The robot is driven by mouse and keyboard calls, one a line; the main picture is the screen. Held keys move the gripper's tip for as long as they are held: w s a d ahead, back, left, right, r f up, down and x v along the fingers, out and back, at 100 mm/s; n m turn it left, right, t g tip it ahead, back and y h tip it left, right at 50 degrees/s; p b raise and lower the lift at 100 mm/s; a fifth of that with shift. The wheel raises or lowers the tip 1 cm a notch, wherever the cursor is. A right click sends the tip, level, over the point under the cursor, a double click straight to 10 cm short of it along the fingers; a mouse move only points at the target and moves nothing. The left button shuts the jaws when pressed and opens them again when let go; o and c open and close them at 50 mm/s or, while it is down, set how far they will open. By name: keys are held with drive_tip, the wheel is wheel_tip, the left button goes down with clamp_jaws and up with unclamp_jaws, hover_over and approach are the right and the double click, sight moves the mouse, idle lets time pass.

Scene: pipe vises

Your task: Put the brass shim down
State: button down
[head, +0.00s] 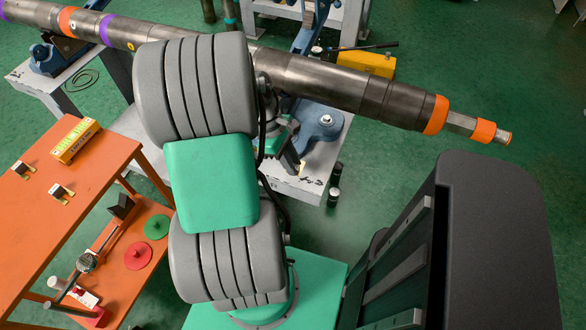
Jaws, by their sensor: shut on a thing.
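My gripper is not visible in the head view; my own grey and green arm links fill the middle and hide what lies behind them. I cannot make out a brass shim held anywhere. A small yellowish piece (303,168) shows at the white stand beside the arm, too small to identify. Two small dark blocks with pale, brass-coloured bits, one at the left (20,168) and one nearer the middle (60,191), sit on the orange table (40,232). A long steel pipe (330,80) runs across behind my arm, resting on blue vises (318,122).
A yellow box (75,140) stands on the orange table's far edge. Its lower shelf holds a red disc (138,256), a green disc (157,227) and a gauge (87,262). A yellow case (368,63) lies behind the pipe. Green floor is open at upper right.

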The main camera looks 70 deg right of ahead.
drive_tip(key=shift+s+d+f, duration=0.1)
drive_tip(key=shift+d+f, duration=0.05)
drive_tip(key=shift+f, duration=0.75)
drive_tip(key=shift+d+f, duration=0.1)
drive_tip(key=shift+f, duration=0.8)
drive_tip(key=shift+f, duration=0.1)
drive_tip(key=c, duration=1.3)
unclamp_jaws()
drive_tip(key=shift+c, duration=0.2)
drive_tip(key=p+v, duration=0.1)
drive_tip(key=v, duration=1.1)
drive_tip(key=w+a+r+t+h, duration=0.15)
drive_tip(key=w+a, duration=0.25)
drive_tip(key=w, duration=0.4)
drive_tip(key=w+a+r+n+t, duration=0.1)
drive_tip(key=w+a+r+t, duration=0.2)
drive_tip(key=w+a, duration=0.8)
drive_tip(key=a+r+t+y, duration=0.1)
drive_tip(key=a+t, duration=0.1)
drive_tip(key=a, duration=1.7)
drive_tip(key=shift+w+a, duration=0.15)
drive_tip(key=shift+w, duration=0.3)
